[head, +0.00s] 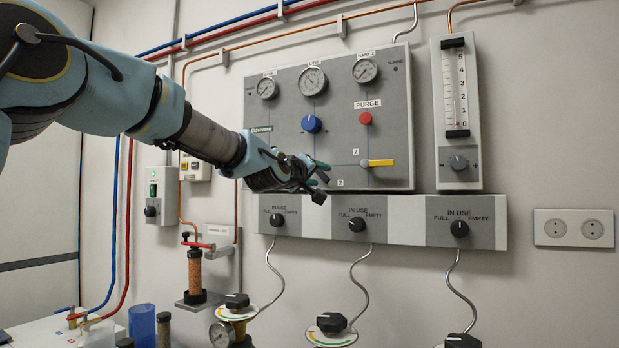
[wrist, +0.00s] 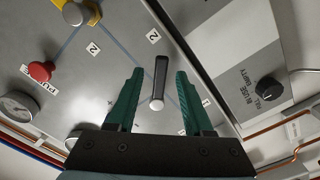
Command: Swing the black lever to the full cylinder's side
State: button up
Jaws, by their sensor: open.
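The black lever (wrist: 161,80) shows in the wrist view on the grey gas panel (head: 388,130), with a pale round pivot cap at one end. It lies between the two teal fingers of my gripper (head: 318,178), with a gap visible on both sides. My gripper is open, and I cannot tell its depth from the lever. In the head view my gripper covers the panel's lower left, and the lever is not clearly visible there. The left gauge (head: 267,87) and right gauge (head: 367,69) sit at the panel's top; their needles are too small to read.
A yellow handle (head: 378,162), red purge button (head: 365,118) and blue knob (head: 311,123) are on the panel. Below it runs a grey strip with FULL/EMPTY knobs (head: 357,224). A flow meter (head: 457,100) stands right. Cylinder-top valves (head: 331,322) are at the bottom.

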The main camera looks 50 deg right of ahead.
jog(key=b+v, duration=0.2)
jog(key=v, duration=0.7)
jog(key=shift+a, duration=0.3)
jog(key=shift+s, duration=0.1)
jog(key=w+a+f+n+t+y+p, duration=0.1)
jog(key=w+a+f+t+y+p, duration=0.35)
jog(key=w+a+f, duration=0.9)
jog(key=w+a+f+n+g+y, duration=0.1)
jog(key=w+a+f+y, duration=0.25)
jog(key=a, duration=0.35)
jog(key=w+a+f+g+y, duration=0.1)
jog(key=w+a+f+y, duration=0.15)
jog(key=a+f, duration=0.4)
jog(key=s+a+f+n+g+y+p, duration=0.1)
jog(key=a+f+y, duration=0.1)
jog(key=a, duration=0.7)
jog(key=s+a+f+g+y+p, duration=0.1)
jog(key=s+a+f+y+p, duration=0.15)
jog(key=a, duration=0.65)
jog(key=s+a+f+g+y, duration=0.1)
jog(key=s+a+f, duration=0.1)
jog(key=s+a, duration=0.2)
jog(key=s+a+f+n+g+y+p, duration=0.1)
jog(key=s+a, duration=0.4)
jog(key=a, duration=0.5)
jog(key=shift+s+a+f+n+g, duration=0.2)
jog(key=shift+s+f+n+g, duration=0.1)
jog(key=shift+f+g, duration=0.5)
